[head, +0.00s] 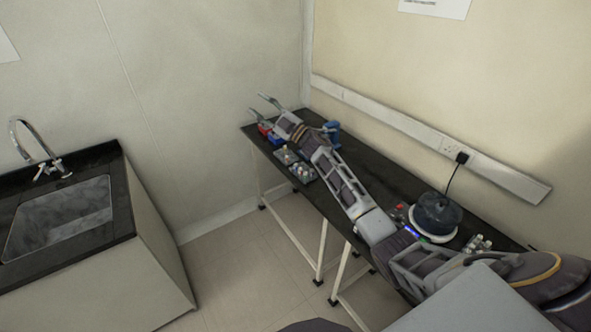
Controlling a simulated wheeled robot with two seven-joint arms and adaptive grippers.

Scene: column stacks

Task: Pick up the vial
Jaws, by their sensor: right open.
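My right arm reaches along the black bench, and its gripper (258,104) is at the bench's far end with its two fingers spread apart and nothing seen between them. Small pale vials (303,170) stand in a grey rack near the front edge, beside my right forearm and behind the fingers. More small whitish vials (478,242) stand at the near right end of the bench. They are too small to tell which one is the task's vial. My left gripper is not in view.
The black bench (392,178) runs along the wall. Red and blue containers (266,130) sit near the gripper, and a blue device (332,132) stands behind my forearm. A dark round device (437,212) stands farther right. A sink (62,218) is at left, with open floor between.

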